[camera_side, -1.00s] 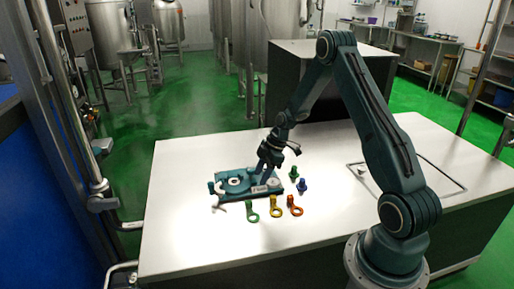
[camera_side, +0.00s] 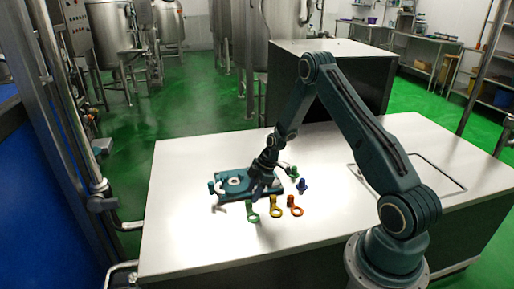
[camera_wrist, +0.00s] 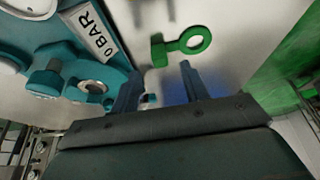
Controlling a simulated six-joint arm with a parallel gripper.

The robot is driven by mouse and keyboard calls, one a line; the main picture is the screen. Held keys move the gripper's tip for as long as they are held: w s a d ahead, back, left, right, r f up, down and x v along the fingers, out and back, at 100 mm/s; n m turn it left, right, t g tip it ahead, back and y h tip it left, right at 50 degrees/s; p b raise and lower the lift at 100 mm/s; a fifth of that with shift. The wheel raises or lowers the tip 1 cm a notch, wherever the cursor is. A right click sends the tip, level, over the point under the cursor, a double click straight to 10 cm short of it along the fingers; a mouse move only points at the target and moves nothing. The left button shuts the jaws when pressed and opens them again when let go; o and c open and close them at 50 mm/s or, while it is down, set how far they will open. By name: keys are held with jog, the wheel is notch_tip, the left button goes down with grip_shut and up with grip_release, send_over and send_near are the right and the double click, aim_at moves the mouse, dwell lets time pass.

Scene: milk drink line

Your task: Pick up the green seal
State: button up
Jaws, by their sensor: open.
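The green seal (camera_side: 252,213) is a flat ring with a short tab, lying on the white table in front of the teal fixture. In the wrist view the green seal (camera_wrist: 188,41) lies beyond my fingertips, its tab toward the left. My gripper (camera_side: 255,196) is low over the front of the fixture, just behind the seal in the side view. In the wrist view my gripper (camera_wrist: 160,82) has its two fingers spread apart with nothing between them. The gap between fingertips and seal is hard to judge.
The teal fixture (camera_side: 221,188) with a "0 BAR" label (camera_wrist: 93,31) stands close beside my fingers. A yellow seal (camera_side: 275,208) and an orange seal (camera_side: 295,208) lie right of the green one. A green bolt-like piece (camera_side: 293,172) and a blue one (camera_side: 302,186) stand behind. The front table is clear.

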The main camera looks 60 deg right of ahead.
aim_at(249, 201)
jog(key=shift+x, duration=1.95)
grip_shut()
